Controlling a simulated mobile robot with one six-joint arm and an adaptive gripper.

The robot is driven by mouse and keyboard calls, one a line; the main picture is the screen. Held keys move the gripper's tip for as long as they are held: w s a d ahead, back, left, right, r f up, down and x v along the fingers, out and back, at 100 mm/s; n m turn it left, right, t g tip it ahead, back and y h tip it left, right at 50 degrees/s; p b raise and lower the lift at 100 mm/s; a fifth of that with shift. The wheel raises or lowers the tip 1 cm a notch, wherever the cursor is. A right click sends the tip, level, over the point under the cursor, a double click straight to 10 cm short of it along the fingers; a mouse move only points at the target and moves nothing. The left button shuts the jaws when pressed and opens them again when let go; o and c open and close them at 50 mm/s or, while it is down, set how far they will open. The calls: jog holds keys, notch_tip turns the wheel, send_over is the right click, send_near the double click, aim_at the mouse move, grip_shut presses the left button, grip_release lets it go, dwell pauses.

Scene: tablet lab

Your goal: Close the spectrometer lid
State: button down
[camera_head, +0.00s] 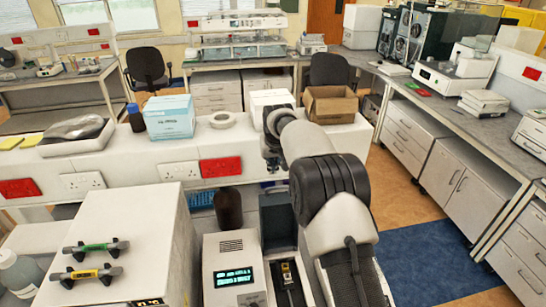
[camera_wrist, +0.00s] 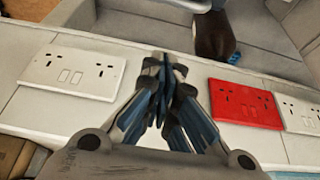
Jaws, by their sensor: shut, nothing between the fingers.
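The spectrometer (camera_head: 234,252) is a pale box with a lit display, at the bottom centre of the head view. Its lid (camera_head: 278,222) looks like a dark panel standing raised behind the open sample well. A small holder with a yellowish part (camera_head: 288,275) shows in the well. My arm covers the spectrometer's right side. My gripper is shut and empty in the wrist view (camera_wrist: 165,85), its fingertips together above the white socket ledge. In the head view its fingers are mostly hidden by my wrist, beyond the lid. The spectrometer is not clearly visible in the wrist view.
A dark brown bottle (camera_head: 229,208) stands behind the spectrometer and shows in the wrist view (camera_wrist: 213,38). A white box with two handled tools (camera_head: 95,260) is at left. The ledge carries a red socket (camera_head: 220,167), a blue-white carton (camera_head: 169,117) and a cardboard box (camera_head: 330,105).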

jog(key=shift+s+d+f+p, duration=0.15)
jog(key=shift+s+f+p, duration=0.15)
jog(key=shift+s+f, duration=0.45)
jog(key=shift+s+d+f+p, duration=0.15)
jog(key=shift+s+f+p, duration=0.1)
jog(key=shift+s+f, duration=0.45)
jog(key=shift+f, duration=0.1)
